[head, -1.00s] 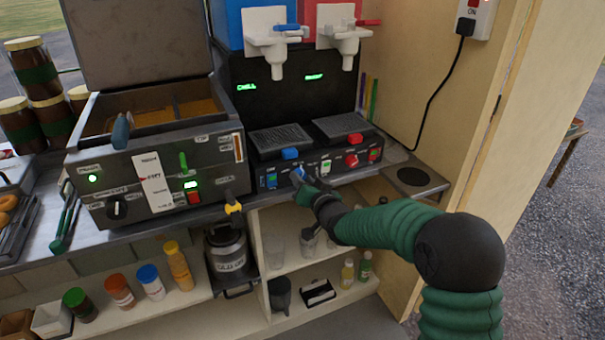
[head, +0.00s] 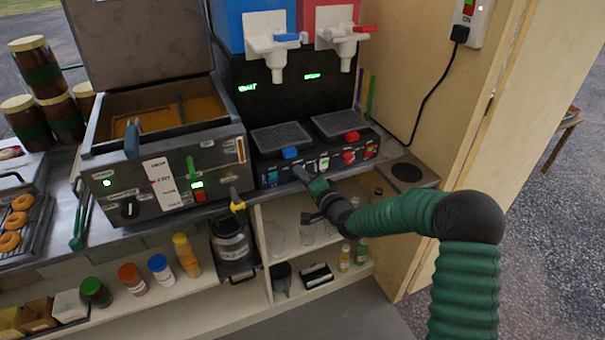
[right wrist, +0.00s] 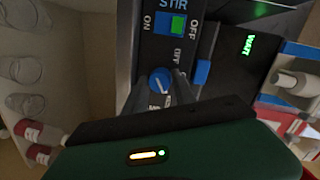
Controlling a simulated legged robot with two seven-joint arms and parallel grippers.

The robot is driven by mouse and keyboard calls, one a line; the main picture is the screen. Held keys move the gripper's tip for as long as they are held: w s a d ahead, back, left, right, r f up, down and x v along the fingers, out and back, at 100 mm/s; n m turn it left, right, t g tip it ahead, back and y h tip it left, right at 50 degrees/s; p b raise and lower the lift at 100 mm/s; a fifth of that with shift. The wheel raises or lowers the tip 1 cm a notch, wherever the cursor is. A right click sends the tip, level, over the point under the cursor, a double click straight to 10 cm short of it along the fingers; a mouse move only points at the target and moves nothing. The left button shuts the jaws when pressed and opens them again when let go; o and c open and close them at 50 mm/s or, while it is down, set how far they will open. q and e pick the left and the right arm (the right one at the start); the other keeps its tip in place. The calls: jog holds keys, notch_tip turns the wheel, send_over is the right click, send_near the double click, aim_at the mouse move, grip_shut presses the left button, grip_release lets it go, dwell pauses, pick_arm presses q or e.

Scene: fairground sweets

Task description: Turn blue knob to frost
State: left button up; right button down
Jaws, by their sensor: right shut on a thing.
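The blue knob (right wrist: 160,79) shows in the right wrist view, between the two dark fingers of my right gripper (right wrist: 158,88), which is shut on it. A white mark shows on the knob's face. The word OFF is printed beside it; the other labels are partly covered by a finger. In the head view my right gripper (head: 305,176) reaches the front panel of the black drinks machine (head: 262,160) and hides most of the knob. The green display (right wrist: 249,44) above that side reads WAIT. My left gripper is not in view.
A green-lit STIR switch (right wrist: 178,24) sits beside the knob. Red controls (head: 348,157) are to its right on the panel. A grey fryer (head: 150,180) with its lid raised stands to the left. Shelves with glasses and bottles (head: 345,257) lie below the counter.

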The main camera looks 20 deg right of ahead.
jog(key=shift+d+f, duration=0.1)
jog(key=shift+f, duration=0.1)
dwell(0.3)
jog(key=c, duration=1)
grip_release()
jog(key=shift+c, duration=0.2)
jog(key=shift+s+r, duration=0.1)
jog(key=p+v, duration=0.2)
jog(key=v, duration=1.4)
jog(key=shift+s+p, duration=0.3)
jog(key=shift+d, duration=0.1)
